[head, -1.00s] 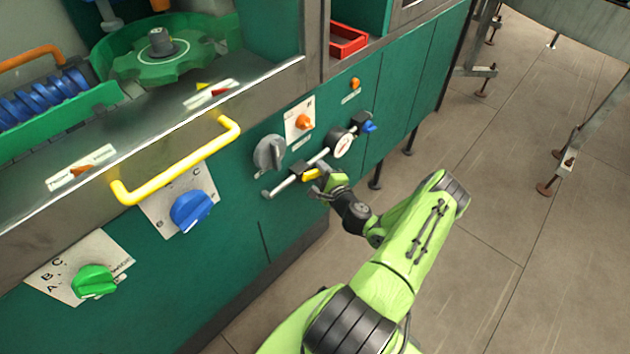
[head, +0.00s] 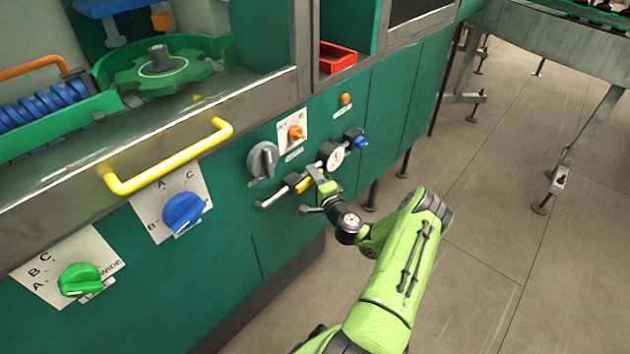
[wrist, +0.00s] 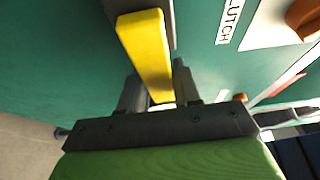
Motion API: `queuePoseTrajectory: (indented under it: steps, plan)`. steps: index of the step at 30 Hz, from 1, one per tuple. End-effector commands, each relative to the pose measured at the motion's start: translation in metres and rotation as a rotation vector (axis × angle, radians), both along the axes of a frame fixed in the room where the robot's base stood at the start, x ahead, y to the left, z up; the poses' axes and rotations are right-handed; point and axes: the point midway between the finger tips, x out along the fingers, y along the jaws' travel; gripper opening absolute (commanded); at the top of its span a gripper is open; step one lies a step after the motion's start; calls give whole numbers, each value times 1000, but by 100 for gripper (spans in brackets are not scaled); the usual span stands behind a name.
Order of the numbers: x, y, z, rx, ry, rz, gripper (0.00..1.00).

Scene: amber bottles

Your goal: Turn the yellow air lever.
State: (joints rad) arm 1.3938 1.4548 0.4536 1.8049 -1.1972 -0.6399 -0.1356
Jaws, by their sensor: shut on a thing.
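The yellow air lever (head: 304,186) sits on a grey pipe along the front of the green machine, below the round gauge. It shows large in the wrist view (wrist: 147,48), its near end between the two dark fingers. My gripper (head: 310,184) is at the lever, partly hiding it in the head view. In the wrist view my gripper (wrist: 156,90) is shut on the lever's near end. The exact contact at the fingertips is partly hidden.
A grey knob (head: 263,160), an orange knob (head: 297,132), the gauge (head: 332,155) and a small blue handle (head: 361,142) crowd the panel around the lever. A yellow handrail (head: 170,161) juts out at left.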

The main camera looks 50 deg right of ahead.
Motion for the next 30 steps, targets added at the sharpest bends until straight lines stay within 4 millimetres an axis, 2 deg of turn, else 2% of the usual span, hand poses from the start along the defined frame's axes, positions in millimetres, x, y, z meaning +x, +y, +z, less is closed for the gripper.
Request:
queuePoseTrajectory:
  steps: [7,8,12,19,22,26,30]
  plan:
    - [0,0,-1,-4,4,2,0]
    - [0,0,-1,-4,4,2,35]
    - [0,0,0,-2,3,1,53]
    - [0,0,0,-2,2,1,53]
    - [-8,3,-1,1,4,1,53]
    - [-35,12,-1,9,5,-2,53]
    - [-73,27,1,11,2,-4,53]
